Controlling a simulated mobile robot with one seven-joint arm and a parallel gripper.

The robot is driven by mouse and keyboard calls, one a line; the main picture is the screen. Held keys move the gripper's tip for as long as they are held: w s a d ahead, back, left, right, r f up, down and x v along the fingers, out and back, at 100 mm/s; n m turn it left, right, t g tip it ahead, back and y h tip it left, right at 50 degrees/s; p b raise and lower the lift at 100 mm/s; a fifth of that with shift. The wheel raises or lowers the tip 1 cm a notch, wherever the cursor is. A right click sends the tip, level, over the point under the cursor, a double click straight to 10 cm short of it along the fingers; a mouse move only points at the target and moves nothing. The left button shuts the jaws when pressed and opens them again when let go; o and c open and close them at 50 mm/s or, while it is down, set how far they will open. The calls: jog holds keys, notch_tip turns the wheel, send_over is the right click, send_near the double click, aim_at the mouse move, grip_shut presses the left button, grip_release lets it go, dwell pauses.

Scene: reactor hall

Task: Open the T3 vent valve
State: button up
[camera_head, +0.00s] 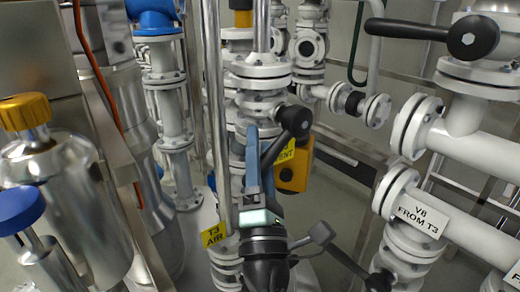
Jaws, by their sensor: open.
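The vent valve has a black round hub (295,121) on a white flanged pipe in the middle of the view. Its dark lever (275,150) slants down and left from the hub. My gripper (259,150) reaches up from the bottom centre, with blue-grey fingers beside the lower part of the lever. It is open. The fingers overlap the lever in the picture, and I cannot tell whether they touch it.
A yellow label (214,235) reading "T3 AIR" is left of my gripper. A yellow box (294,172) hangs behind the vent lever. White pipes with a "V8 FROM T3" label (421,220) and a black lever (420,30) stand at right. Metal vessels (62,190) crowd the left.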

jog(key=shift+r, duration=0.3)
